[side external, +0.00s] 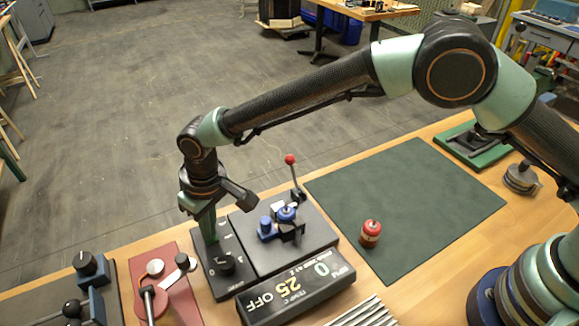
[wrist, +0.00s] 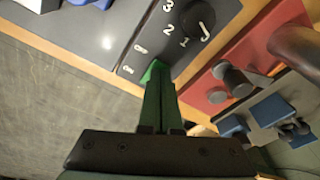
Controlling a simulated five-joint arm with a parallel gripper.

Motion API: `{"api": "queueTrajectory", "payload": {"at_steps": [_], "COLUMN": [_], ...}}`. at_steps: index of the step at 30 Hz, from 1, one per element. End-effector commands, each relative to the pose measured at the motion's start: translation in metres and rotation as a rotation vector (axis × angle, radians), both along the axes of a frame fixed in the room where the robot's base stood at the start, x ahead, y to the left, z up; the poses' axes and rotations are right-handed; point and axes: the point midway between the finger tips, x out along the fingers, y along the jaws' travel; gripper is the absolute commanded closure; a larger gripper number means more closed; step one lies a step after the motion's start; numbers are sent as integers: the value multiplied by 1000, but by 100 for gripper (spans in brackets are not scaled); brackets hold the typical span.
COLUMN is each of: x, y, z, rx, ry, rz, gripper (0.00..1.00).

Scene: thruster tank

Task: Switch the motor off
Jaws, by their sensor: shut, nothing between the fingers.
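The motor control is a dark panel (side external: 218,283) with a round black knob (side external: 227,263) and white marks. In the wrist view the knob (wrist: 197,22) shows beside the numbers 1, 2 and 3. My gripper (side external: 210,238) points down over the far end of the panel, behind the knob. Its green fingers (wrist: 155,72) are shut and empty, near the panel's edge in the wrist view. They look apart from the knob. I cannot tell whether they touch the panel.
Right of the panel is a grey plate with a blue fitting (side external: 286,213) and a red-tipped lever (side external: 290,160). A red plate with levers (side external: 167,293) stands close on the left. A red canister (side external: 370,233) is on the bench.

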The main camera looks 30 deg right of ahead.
Motion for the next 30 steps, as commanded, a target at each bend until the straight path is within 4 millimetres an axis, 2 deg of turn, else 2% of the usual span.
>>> {"api": "queueTrajectory", "payload": {"at_steps": [24,30], "x": [0,0], "y": [0,0], "z": [60,66], "rx": [1,1], "ry": [-2,-1], "rz": [0,0], "gripper": [100,100]}}
